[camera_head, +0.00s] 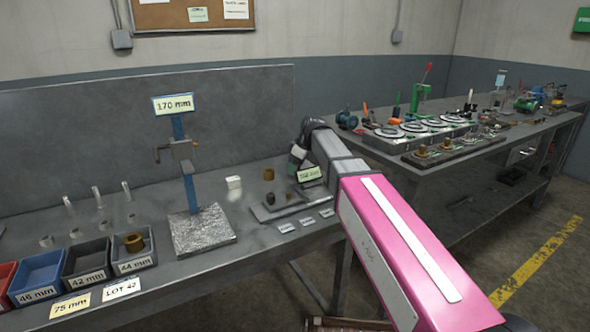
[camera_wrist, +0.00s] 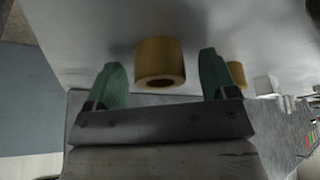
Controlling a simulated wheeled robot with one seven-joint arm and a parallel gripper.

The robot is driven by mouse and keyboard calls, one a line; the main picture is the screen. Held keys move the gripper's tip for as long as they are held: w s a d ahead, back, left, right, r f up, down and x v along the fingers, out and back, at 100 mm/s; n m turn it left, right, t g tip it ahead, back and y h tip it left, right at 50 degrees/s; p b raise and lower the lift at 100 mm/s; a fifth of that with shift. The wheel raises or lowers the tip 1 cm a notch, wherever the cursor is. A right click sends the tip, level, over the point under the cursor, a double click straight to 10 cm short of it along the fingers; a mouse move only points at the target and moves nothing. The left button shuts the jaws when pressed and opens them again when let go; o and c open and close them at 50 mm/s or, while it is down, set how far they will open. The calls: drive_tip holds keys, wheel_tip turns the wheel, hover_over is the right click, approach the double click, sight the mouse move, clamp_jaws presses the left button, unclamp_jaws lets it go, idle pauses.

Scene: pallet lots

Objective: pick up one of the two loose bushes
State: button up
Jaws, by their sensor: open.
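My gripper (camera_wrist: 162,80) is open, with one green finger on each side of a brass-coloured bush (camera_wrist: 160,58) in the wrist view. I cannot tell whether either finger touches it. A second brass bush (camera_wrist: 236,73) shows just beyond the right finger, partly hidden by it. In the head view one loose bush (camera_head: 268,174) stands on the grey bench, left of my gripper (camera_head: 293,167). The bush at the gripper is mostly hidden there by my wrist.
A white block (camera_head: 234,183) stands left of the loose bush. A dark plate (camera_head: 268,213) with a dark part lies in front. A blue stand (camera_head: 186,165) marked 170 mm and labelled bins (camera_head: 85,280) are to the left. A second bench (camera_head: 400,165) with fixtures is at right.

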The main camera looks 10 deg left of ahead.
drive_tip(key=c, duration=1.1)
drive_tip(key=shift+r, duration=0.15)
